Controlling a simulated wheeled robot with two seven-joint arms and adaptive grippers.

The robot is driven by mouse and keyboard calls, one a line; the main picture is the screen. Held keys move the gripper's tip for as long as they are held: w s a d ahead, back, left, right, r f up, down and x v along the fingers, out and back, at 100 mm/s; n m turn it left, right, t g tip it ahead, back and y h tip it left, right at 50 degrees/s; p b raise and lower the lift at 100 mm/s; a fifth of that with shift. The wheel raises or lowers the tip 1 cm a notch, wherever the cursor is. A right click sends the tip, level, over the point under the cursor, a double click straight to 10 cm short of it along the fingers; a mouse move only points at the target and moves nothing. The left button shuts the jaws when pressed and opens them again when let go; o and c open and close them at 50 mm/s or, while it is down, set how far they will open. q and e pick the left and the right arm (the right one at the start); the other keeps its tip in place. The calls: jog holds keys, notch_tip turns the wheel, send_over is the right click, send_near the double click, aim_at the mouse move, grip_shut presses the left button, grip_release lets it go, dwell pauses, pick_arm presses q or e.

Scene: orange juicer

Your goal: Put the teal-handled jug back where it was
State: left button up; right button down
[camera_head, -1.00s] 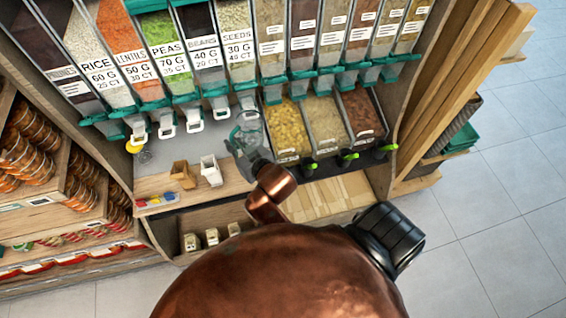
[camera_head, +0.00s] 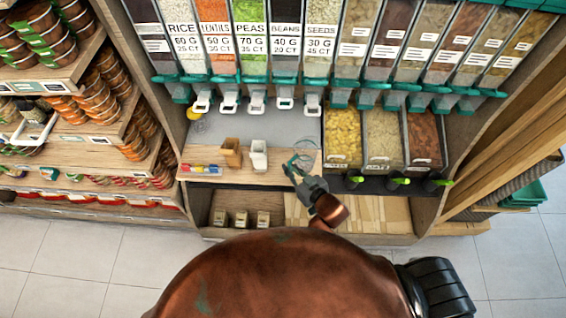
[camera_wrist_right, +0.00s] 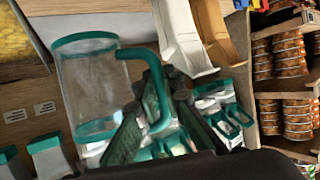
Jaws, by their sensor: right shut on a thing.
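The teal-handled jug (camera_wrist_right: 92,88) is clear, with a teal rim, a teal band at its base and a teal handle. In the right wrist view it looks empty. My right gripper (camera_wrist_right: 150,115) is shut on its handle. In the head view the jug (camera_head: 306,156) is near the right end of the wooden counter, by the bins, and my right gripper (camera_head: 294,170) is at its near left side. I cannot tell whether the jug touches the counter. My left gripper does not show.
A brown container (camera_head: 231,152) and a white container (camera_head: 258,156) stand left of the jug. Open bins (camera_head: 343,138) are to its right, with green-tipped handles in front. Labelled dispensers (camera_head: 285,45) hang behind.

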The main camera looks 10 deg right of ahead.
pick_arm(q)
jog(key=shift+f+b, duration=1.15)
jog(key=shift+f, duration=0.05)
pick_arm(e)
jog(key=shift+w+a+f, duration=0.3)
jog(key=shift+w+f, duration=1.25)
jog(key=shift+f, duration=0.3)
jog(key=shift+w+a+f, duration=0.35)
jog(key=shift+w+f, duration=1.2)
jog(key=shift+f, duration=0.25)
jog(key=shift+w+a+f, duration=0.3)
jog(key=shift+w+f, duration=1.25)
jog(key=shift+f, duration=0.3)
jog(key=shift+f, duration=0.1)
jog(key=shift+f, duration=0.1)
jog(key=c, duration=2)
grip_release()
jog(key=shift+c, duration=0.2)
